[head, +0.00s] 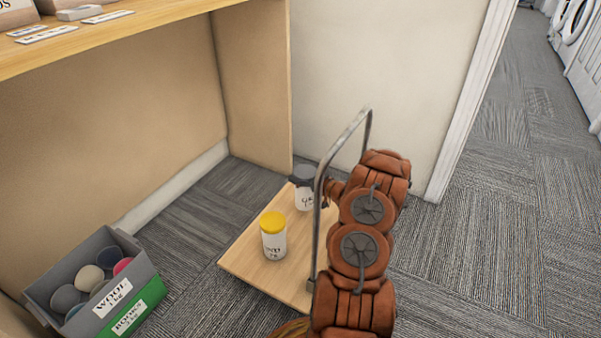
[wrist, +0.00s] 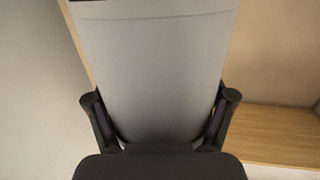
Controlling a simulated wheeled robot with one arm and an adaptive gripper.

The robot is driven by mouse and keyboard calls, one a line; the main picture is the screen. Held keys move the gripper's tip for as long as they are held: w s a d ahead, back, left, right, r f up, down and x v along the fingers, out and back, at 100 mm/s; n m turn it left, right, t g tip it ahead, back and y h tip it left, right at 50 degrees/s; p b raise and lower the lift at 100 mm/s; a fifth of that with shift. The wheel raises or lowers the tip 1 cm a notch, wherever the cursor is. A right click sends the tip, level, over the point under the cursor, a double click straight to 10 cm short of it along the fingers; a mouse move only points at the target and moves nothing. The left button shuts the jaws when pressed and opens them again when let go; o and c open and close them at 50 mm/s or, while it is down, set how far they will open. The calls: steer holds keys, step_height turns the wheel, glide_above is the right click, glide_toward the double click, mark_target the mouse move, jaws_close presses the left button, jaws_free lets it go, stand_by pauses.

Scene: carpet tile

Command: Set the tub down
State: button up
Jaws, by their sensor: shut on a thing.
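My gripper (wrist: 160,98) is shut on a pale grey-white tub (wrist: 155,60), with one dark finger on each side of it. In the head view, a white tub (head: 304,200) with a dark grey top and a partly hidden label shows at the far end of a wooden board, beside my brown arm. It looks upright and appears to be the held one. I cannot tell whether its base touches the board. My gripper is mostly hidden there by the arm.
The wooden board (head: 250,262) has a metal hoop handle (head: 321,190). A yellow-lidded tub (head: 273,240) stands upright on it, nearer. A grey bin (head: 75,262) of wool balls is at left, under a wooden shelf (head: 130,35). Carpet is clear at right.

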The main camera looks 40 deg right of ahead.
step_height(320, 180, down, 4)
steer(key=shift+r+b, duration=0.1)
steer(key=shift+b, duration=0.7)
steer(key=o, duration=1.7)
steer(key=shift+f, duration=0.2)
steer(key=s+p, duration=0.1)
steer(key=s, duration=0.3)
steer(key=s+p, duration=0.2)
steer(key=s, duration=0.2)
steer(key=s+d+p, duration=0.1)
steer(key=s, duration=0.3)
steer(key=shift+r, duration=0.35)
steer(key=shift+d, duration=0.1)
